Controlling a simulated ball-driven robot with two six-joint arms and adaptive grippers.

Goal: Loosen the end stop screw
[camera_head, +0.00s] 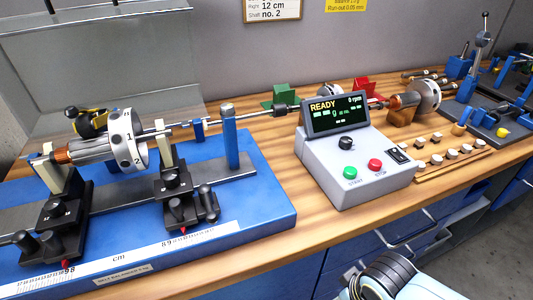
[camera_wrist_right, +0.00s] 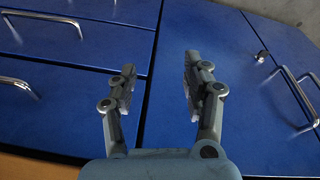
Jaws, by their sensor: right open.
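A blue upright post (camera_head: 230,140) with a grey-brown cap (camera_head: 227,107) stands at the right end of the blue balancing stand (camera_head: 262,190) in the head view. It looks like the end stop; a separate screw on it is too small to make out. A rotor with a white numbered disc (camera_head: 126,141) rests on the stand's two supports, and its shaft runs right past the post. My right gripper (camera_wrist_right: 158,75) is open and empty in the right wrist view, in front of blue cabinet drawers, away from the post. My left gripper is not in view.
A grey control box (camera_head: 355,165) with a READY display stands right of the stand. A clear shield (camera_head: 100,75) rises behind the rotor. Small weights (camera_head: 450,152), a second rotor (camera_head: 425,97) and tools are farther right. Blue drawers (camera_wrist_right: 75,60) with metal handles lie below the bench edge.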

